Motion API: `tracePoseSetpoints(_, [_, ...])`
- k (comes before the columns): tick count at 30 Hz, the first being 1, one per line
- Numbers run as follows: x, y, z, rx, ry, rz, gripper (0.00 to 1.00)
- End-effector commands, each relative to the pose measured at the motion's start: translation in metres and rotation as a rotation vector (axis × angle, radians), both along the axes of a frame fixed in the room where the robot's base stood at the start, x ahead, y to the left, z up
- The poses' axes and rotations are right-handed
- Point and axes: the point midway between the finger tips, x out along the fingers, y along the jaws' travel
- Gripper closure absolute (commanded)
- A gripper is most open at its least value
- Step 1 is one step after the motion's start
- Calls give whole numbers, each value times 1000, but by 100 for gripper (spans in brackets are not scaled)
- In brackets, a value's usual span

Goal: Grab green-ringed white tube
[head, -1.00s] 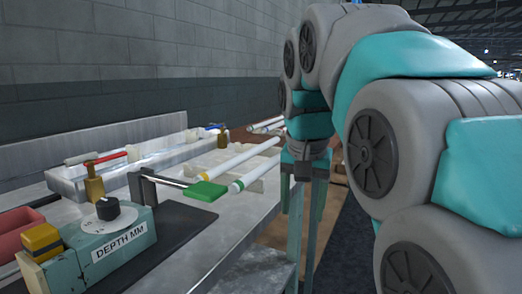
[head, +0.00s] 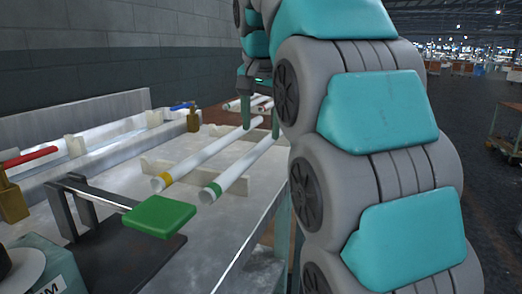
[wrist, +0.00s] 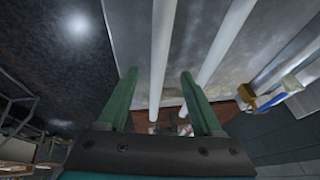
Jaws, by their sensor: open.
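The green-ringed white tube (head: 235,170) lies on the right of two parallel white tubes on the bench, its green ring at the near end. The yellow-ringed white tube (head: 205,155) lies to its left. My gripper (head: 261,128) is open at the far ends of the tubes, fingers pointing down. In the wrist view one white tube (wrist: 161,50) runs between my open fingers (wrist: 158,74). By its place nearest the bench edge it is the green-ringed one, though no ring shows there. The other tube (wrist: 224,42) passes to the right. Finger height relative to the tube is unclear.
Pale notched supports (head: 158,168) carry the tubes. A green pad (head: 160,215) on a metal arm stands near the tubes' near ends. Brass valves with a red handle (head: 30,157) and a blue handle (head: 182,106) stand at left. Open floor lies right of the bench.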

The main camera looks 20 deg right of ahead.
Motion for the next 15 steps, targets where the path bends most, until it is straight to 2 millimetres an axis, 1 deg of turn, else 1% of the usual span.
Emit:
tracePoseSetpoints(4, [3, -1, -7, 0, -2, 0, 33])
tracePoseSetpoints(12, [13, -4, -36, 0, 5, 1, 33])
tracePoseSetpoints(15, [17, -5, -42, -1, -1, 2, 33])
